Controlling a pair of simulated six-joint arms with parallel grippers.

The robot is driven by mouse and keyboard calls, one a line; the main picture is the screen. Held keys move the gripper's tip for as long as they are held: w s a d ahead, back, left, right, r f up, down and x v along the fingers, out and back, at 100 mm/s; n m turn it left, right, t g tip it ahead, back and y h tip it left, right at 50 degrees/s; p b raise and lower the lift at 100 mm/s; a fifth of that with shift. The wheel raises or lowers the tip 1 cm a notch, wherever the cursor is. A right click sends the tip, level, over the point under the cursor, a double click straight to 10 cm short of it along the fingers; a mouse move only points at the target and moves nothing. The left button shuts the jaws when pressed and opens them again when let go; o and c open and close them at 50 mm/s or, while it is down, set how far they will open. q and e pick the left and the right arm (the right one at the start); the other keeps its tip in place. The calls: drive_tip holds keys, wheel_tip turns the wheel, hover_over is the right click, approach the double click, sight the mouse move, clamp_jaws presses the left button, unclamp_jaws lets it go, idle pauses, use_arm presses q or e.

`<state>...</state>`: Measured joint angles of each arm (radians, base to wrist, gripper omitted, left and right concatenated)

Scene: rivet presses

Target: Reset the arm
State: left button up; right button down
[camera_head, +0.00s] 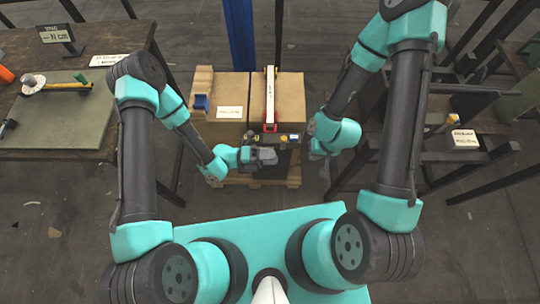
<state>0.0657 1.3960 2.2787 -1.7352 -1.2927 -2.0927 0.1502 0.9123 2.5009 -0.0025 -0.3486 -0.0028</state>
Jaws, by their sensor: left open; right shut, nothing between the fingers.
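My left gripper (263,156) is near the middle of the view, pointing right, in front of the cardboard boxes; its fingers look small and dark, and it holds nothing that I can see. My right gripper (318,148) is a short way to the right, beside the right box and mostly hidden by its own teal wrist. Both of my arms are bent, with their elbows out to the sides and their forearms reaching inward.
A workbench (125,42) with a green mat (60,115) is at left. Dark racks with a labelled shelf (466,138) are at right.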

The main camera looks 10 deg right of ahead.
use_arm(q)
drive_tip(key=w+a+f+n+t+y, duration=0.3)
drive_tip(key=w+a+n+t+y, duration=0.15)
drive_tip(key=a+n, duration=0.4)
drive_tip(key=w+a+f+n+t+y, duration=0.3)
drive_tip(key=w+a+n+y, duration=0.15)
drive_tip(key=n, duration=0.75)
drive_tip(key=s+a+r+n+g+y, duration=0.1)
drive_tip(key=s+a+n+y, duration=0.2)
drive_tip(key=a+n, duration=0.5)
drive_tip(key=s+a+r+n+g+y, duration=0.1)
drive_tip(key=s+a+n+y, duration=0.3)
drive_tip(key=n, duration=0.8)
drive_tip(key=s+a+r, duration=0.1)
drive_tip(key=s+a, duration=0.1)
drive_tip(key=a, duration=0.1)
drive_tip(key=shift+s+a, duration=0.15)
drive_tip(key=shift+a, duration=0.25)
drive_tip(key=shift+n+g, duration=0.25)
